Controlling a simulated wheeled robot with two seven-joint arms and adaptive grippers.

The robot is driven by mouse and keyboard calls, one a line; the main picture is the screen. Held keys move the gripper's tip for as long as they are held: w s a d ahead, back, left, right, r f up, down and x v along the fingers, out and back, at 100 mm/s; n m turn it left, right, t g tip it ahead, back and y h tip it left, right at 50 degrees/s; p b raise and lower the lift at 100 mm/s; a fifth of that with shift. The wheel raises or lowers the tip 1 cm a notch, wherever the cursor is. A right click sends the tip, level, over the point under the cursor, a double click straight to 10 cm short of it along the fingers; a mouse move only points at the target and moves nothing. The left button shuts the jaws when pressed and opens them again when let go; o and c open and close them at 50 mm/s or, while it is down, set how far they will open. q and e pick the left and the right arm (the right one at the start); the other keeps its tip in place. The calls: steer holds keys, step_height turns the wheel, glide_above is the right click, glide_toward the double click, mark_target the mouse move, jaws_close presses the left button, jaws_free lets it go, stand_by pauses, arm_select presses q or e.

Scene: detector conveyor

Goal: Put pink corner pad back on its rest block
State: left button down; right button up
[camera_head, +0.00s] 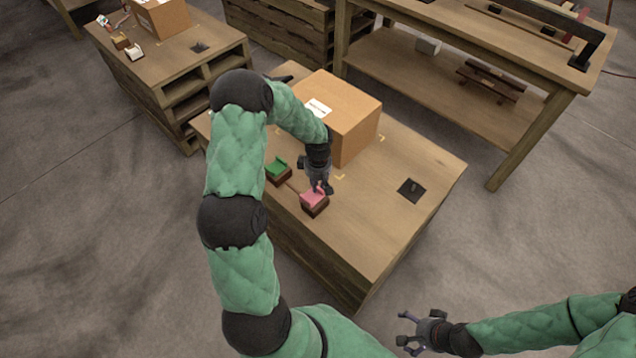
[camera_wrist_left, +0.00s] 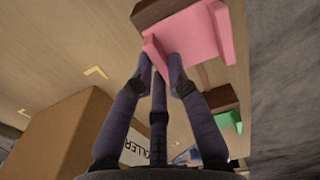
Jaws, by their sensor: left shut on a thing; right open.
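The pink corner pad (camera_head: 313,196) is at its dark brown rest block (camera_head: 316,208) near the front edge of the table. My left gripper (camera_head: 320,186) is shut on the pad and reaches down to it from above. In the left wrist view the fingers (camera_wrist_left: 165,65) close on one edge of the pink corner pad (camera_wrist_left: 200,32), with the brown rest block (camera_wrist_left: 160,10) right beside it. I cannot tell whether the pad is fully seated on the block. My right gripper (camera_head: 415,332) is open and empty, off the table at the lower right.
A cardboard box (camera_head: 345,110) stands behind the left gripper. A green corner pad (camera_head: 277,167) sits on a brown block to the left. A black plate with a peg (camera_head: 411,188) lies on the bare right part of the table. Yellow corner marks surround the box.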

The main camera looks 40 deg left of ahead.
arm_select(q)
steer(key=shift+f, duration=0.2)
steer(key=c, duration=1.1)
jaws_free()
steer(key=shift+c, duration=0.2)
step_height(320, 180, up, 12)
